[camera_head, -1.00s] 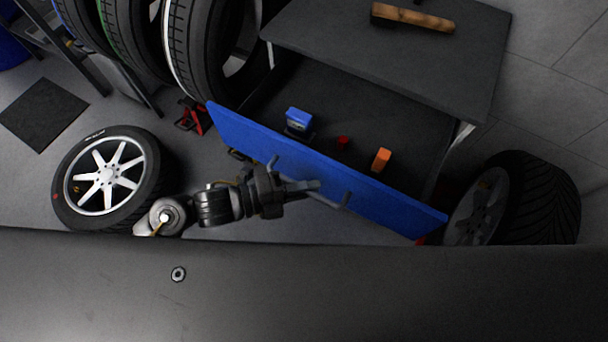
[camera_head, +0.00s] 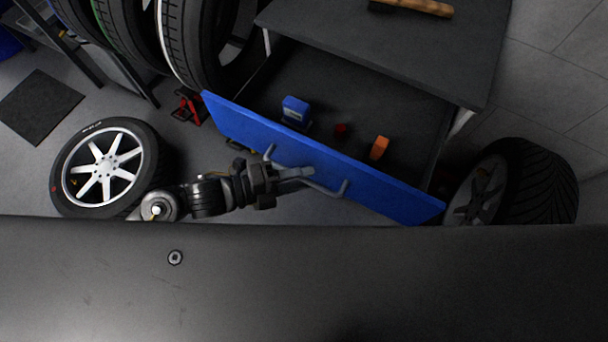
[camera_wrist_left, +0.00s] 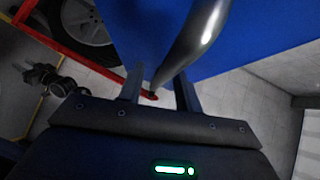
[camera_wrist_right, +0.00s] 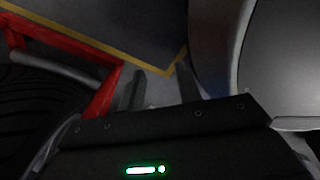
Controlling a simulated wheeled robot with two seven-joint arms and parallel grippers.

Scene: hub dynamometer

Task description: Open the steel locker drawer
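The steel locker drawer (camera_head: 395,194) has a blue front and is pulled well out from under the dark cabinet top (camera_head: 400,58). Its grey bar handle (camera_head: 329,190) also shows in the left wrist view (camera_wrist_left: 193,45). My left gripper (camera_head: 300,173) is at the handle. In the left wrist view its two fingers (camera_wrist_left: 158,92) stand apart on either side of the bar, and I see a gap, so it looks open around the handle. My right gripper (camera_wrist_right: 160,88) is open and empty, away from the drawer; the head view does not show it.
Inside the drawer lie a blue box (camera_head: 295,111), a small red item (camera_head: 341,130) and an orange block (camera_head: 379,147). A wheel (camera_head: 104,168) lies at left, another tyre (camera_head: 535,185) at right. Several tyres stand behind, with a red jack (camera_head: 190,106).

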